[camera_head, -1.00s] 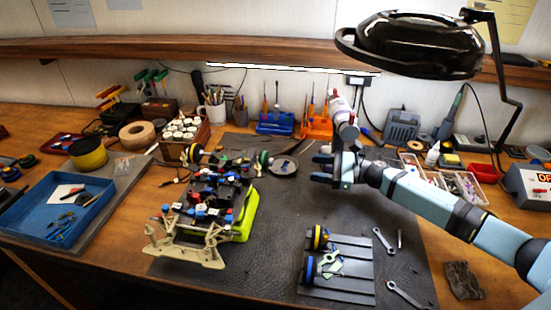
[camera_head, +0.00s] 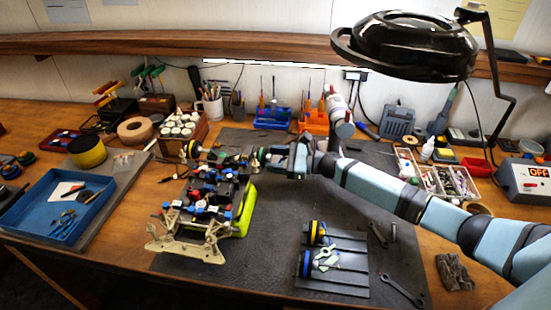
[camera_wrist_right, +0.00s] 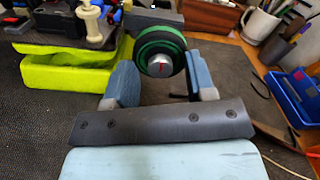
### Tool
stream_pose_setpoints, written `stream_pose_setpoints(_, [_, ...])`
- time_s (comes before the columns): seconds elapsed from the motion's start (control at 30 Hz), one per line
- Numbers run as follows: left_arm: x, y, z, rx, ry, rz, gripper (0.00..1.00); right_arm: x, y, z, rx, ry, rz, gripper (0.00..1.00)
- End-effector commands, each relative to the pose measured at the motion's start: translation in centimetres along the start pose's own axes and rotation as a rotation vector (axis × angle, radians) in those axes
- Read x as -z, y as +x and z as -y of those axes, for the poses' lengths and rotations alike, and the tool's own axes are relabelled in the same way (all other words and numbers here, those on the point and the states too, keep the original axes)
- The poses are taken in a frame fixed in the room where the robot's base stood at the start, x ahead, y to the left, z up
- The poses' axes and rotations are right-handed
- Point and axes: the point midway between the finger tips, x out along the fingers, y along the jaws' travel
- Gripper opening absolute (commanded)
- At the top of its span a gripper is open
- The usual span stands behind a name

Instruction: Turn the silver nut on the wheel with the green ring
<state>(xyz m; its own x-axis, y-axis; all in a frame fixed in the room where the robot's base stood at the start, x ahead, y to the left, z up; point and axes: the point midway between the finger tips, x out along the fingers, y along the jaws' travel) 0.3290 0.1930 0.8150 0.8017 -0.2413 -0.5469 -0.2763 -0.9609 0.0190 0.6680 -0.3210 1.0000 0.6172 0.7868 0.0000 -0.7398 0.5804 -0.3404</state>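The racecar chassis (camera_head: 212,200) stands on the dark mat with several wheels removed. The wheel with the green ring (camera_head: 262,157) is on the car's far right corner. In the right wrist view this green-ringed wheel (camera_wrist_right: 146,45) faces me, with the silver nut (camera_wrist_right: 160,68) and its red mark at the hub. My right gripper (camera_head: 274,160) is just right of this wheel. In the right wrist view my right gripper (camera_wrist_right: 162,80) is open, one finger either side of the nut's line. I cannot tell whether it touches the wheel. My left gripper is not in view.
A grey tray (camera_head: 335,282) with loose wheels lies front right, wrenches (camera_head: 402,290) beside it. A blue tray (camera_head: 55,205) is at left. A lamp (camera_head: 410,45) hangs over the back right. A yellow-green block (camera_wrist_right: 70,72) is under the car.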

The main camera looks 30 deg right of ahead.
Motion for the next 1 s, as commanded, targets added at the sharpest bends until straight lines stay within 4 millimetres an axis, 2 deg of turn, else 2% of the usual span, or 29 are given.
stream_pose_setpoints(0.03, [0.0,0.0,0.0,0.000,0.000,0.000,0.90,0.0,0.0,0.0,0.000,0.000,0.000,0.39])
stream_pose_setpoints(0.2, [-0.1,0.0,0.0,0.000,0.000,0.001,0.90,0.0,0.0,0.0,0.000,0.000,0.000,0.01])
stream_pose_setpoints(0.57, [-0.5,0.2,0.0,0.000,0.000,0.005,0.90,0.1,0.0,0.0,0.000,0.045,0.000,0.00])
stream_pose_setpoints(0.77, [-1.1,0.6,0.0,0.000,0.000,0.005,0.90,0.1,-0.1,0.0,-0.001,0.159,0.001,0.00])
stream_pose_setpoints(1.0, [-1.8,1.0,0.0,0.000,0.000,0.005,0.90,0.1,-0.1,0.0,0.000,0.372,0.000,0.00])
